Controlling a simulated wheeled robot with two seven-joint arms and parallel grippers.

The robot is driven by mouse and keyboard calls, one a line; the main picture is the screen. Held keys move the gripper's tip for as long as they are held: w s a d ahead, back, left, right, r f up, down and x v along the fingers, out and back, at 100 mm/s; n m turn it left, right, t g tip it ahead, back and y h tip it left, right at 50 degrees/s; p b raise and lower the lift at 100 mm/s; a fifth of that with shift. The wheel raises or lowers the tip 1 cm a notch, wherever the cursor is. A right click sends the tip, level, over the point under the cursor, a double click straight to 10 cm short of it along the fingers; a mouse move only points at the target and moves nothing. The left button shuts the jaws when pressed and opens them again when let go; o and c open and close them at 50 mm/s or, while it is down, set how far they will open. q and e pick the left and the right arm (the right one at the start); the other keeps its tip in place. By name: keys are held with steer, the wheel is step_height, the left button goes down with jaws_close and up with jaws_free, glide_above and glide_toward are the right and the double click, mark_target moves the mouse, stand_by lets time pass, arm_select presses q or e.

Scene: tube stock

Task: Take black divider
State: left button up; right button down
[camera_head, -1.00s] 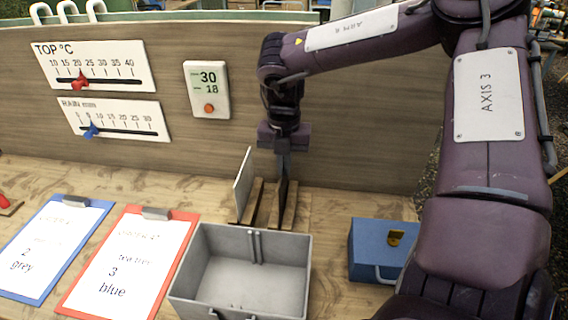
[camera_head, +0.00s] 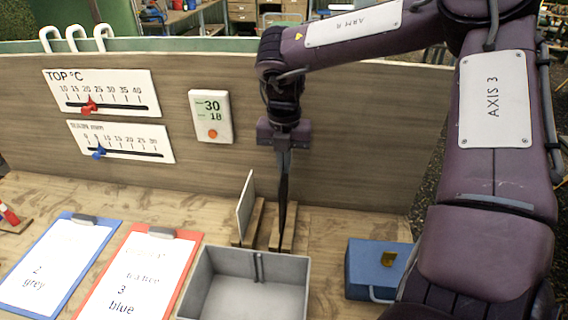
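The black divider (camera_head: 283,205) shows in the head view as a thin dark sheet, nearly edge-on, over the right wooden slotted block (camera_head: 289,221). My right gripper (camera_head: 284,165) points down from above, and its narrow fingers appear shut on the divider's upper part. The fingers partly hide the divider. I cannot tell whether its lower edge is in the slot or just clear of it. My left gripper is out of view.
A white divider (camera_head: 245,206) stands in the block just left. A grey open bin (camera_head: 205,292) is in front, with a blue box (camera_head: 368,268) to its right. Red (camera_head: 125,285) and blue (camera_head: 52,265) clipboards lie left. A wooden panel (camera_head: 350,140) rises behind.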

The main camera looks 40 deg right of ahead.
steer(key=shift+r+p, duration=1.65)
steer(key=shift+r, duration=0.85)
steer(key=shift+d+f, duration=0.1)
